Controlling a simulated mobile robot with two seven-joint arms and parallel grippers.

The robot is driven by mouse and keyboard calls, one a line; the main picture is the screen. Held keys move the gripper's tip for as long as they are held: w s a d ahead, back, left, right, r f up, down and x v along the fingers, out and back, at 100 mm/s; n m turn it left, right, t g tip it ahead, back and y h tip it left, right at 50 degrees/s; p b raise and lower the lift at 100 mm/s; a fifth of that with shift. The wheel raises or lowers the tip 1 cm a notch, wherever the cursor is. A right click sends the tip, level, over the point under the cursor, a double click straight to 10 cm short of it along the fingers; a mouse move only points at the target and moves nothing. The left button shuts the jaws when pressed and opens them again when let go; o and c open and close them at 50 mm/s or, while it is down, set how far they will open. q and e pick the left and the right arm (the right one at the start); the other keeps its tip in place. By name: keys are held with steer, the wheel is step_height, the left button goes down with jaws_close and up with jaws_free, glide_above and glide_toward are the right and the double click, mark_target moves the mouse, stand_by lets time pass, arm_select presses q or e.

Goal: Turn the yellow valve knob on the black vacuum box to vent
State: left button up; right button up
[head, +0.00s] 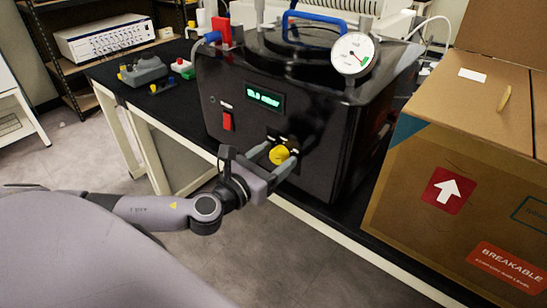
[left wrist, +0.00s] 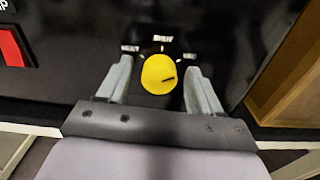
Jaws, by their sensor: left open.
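The black vacuum box (head: 300,160) stands on the black table, with its front panel facing me. The yellow valve knob (head: 279,154) is low on that panel. My left gripper (head: 273,153) is open at the panel, with its fingers on either side of the knob. In the left wrist view the yellow knob (left wrist: 159,74) sits between the two grey fingers, with a visible gap on each side. A dark mark on the knob points to the right and slightly up. My right gripper is not in view.
A cardboard box (head: 440,170) stands close to the right of the vacuum box. A pressure gauge (head: 352,54) and a blue handle (head: 314,17) are on top. A red switch (head: 227,121) is left of the knob. The floor in front is clear.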

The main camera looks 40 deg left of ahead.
arm_select(q)
steer(key=c, duration=1.1)
steer(key=shift+o, duration=0.2)
